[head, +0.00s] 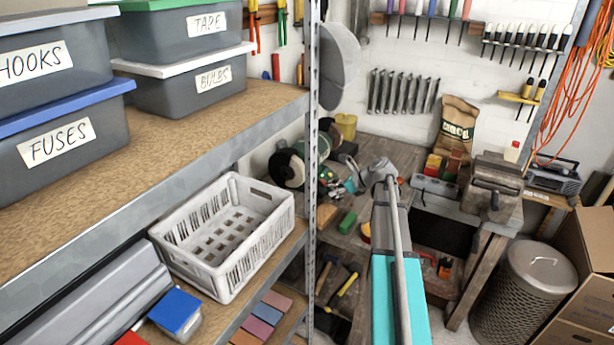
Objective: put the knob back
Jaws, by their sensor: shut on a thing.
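My gripper (351,184) is small and far off in the head view, at the end of my arm over the left part of the workbench. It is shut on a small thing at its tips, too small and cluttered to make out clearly. I cannot pick out the knob for certain, nor the place it belongs to. A green machine with dark and white round ends (290,167), like a bench grinder, stands just left of my gripper, partly behind the shelf post. I cannot tell whether the gripper touches anything on the bench.
The shelf post (312,120) stands left of my arm. A white crate (268,238) and labelled bins (55,140) sit on the shelves. A paper sack (457,125), a vise-like grey machine (493,187) and a radio (555,178) stand to the right. A metal bin (522,285) is on the floor.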

